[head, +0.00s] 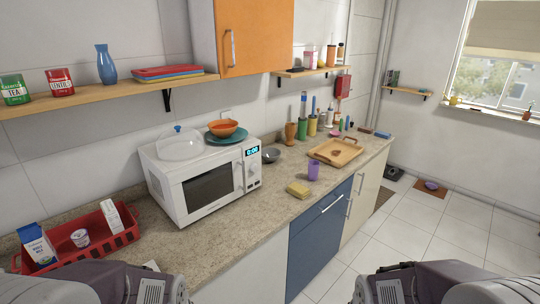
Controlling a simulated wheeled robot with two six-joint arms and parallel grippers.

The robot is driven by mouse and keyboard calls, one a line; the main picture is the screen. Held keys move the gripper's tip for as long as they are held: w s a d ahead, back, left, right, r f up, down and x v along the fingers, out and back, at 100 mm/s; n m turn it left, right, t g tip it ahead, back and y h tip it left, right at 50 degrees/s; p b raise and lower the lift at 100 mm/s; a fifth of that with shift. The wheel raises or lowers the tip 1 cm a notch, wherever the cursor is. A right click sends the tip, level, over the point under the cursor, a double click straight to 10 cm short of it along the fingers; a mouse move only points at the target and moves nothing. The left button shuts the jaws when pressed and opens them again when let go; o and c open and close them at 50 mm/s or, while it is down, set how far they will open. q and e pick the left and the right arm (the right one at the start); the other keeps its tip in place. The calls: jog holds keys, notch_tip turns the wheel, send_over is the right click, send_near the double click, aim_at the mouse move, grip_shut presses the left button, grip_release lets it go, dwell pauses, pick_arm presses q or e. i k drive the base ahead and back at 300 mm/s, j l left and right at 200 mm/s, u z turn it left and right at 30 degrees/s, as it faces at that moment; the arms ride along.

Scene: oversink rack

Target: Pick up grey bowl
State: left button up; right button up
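A grey bowl (271,155) sits upright on the countertop (238,222), just right of the white microwave (200,176) and close to the back wall. It looks empty, and its left edge is close to the microwave's side. My arms show only as links at the bottom left and bottom right edges, far in front of the bowl. The grippers themselves are not visible.
The microwave carries an orange bowl (223,127), a teal plate (227,138) and a clear lid (184,142). A yellow sponge (298,189), a purple cup (313,171) and a wooden tray (322,157) lie right of the bowl. A red crate (126,236) stands left.

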aim_at(270, 154)
jog(key=i+l+u, duration=0.65)
jog(key=l+u, duration=0.15)
jog(key=l, duration=0.25)
jog(key=i+l+u, duration=0.2)
jog(key=l+u, duration=0.2)
jog(key=l, duration=0.25)
jog(key=i+l+u, duration=0.1)
jog(key=l+u, duration=0.25)
jog(key=l, duration=0.35)
jog(key=l+u, duration=0.4)
jog(key=l, duration=0.3)
jog(key=k+l+u, duration=0.1)
jog(key=l+u, duration=0.3)
jog(key=l, duration=0.3)
jog(key=k+l+u, duration=0.2)
jog(key=l+u, duration=0.2)
jog(key=l, duration=0.3)
jog(key=k+l+u, duration=0.4)
jog(key=l, duration=0.25)
jog(key=i, duration=0.1)
